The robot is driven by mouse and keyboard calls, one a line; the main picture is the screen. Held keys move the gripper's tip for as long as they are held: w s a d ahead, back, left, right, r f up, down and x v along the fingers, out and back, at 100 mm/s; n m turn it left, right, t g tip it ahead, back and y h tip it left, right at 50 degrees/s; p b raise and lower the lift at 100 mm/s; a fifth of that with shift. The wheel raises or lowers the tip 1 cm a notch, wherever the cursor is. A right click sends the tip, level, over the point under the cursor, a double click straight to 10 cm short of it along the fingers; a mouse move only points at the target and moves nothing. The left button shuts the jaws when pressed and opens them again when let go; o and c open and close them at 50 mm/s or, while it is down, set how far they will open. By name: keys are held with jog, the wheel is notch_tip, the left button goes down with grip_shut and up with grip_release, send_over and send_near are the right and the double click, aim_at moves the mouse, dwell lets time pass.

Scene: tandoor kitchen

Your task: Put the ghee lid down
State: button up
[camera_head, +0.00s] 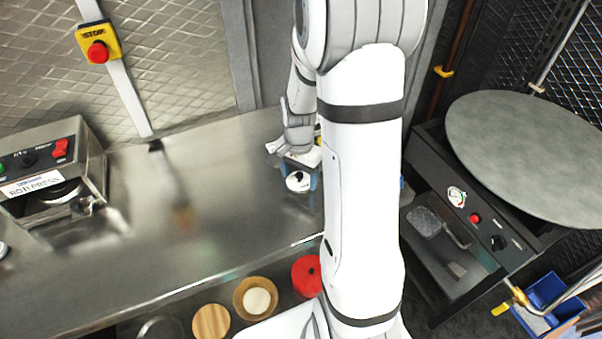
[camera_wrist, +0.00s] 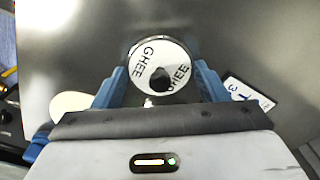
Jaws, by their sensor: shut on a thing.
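The ghee lid (camera_wrist: 147,66) is a white disc with a dark rim, a black knob and the word GHEE printed twice. It sits between the blue fingers of my gripper (camera_wrist: 162,74), which is shut on it. In the head view the lid (camera_head: 298,182) shows as a small white disc with a black knob near the back right of the steel counter (camera_head: 235,215). My gripper (camera_head: 303,165) is just behind it there, partly hidden by my arm. I cannot tell how high the lid is above the counter.
A card with print (camera_wrist: 248,93) lies right of the gripper in the wrist view. A roti press (camera_head: 45,180) stands at the counter's left. The counter's middle is largely clear. Round containers, one red (camera_head: 306,274), sit below the front edge. A round griddle (camera_head: 530,150) is at right.

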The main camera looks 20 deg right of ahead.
aim_at(299, 174)
jog(key=o, duration=1)
jog(key=shift+c, duration=0.2)
jog(key=shift+w+r, duration=0.1)
jog(key=shift+r, duration=0.45)
notch_tip(299, 174, up, 11)
jog(key=s+a+r+n+t, duration=0.1)
jog(key=s+a+r+n, duration=0.1)
jog(key=s+a+n, duration=0.2)
jog(key=s+a+r+n+t, duration=0.2)
jog(key=s+n, duration=0.5)
jog(key=s, duration=0.4)
jog(key=a+r, duration=0.1)
jog(key=a, duration=0.1)
jog(key=shift+s+a, duration=0.2)
jog(key=shift+a, duration=0.15)
jog(key=shift+r, duration=0.1)
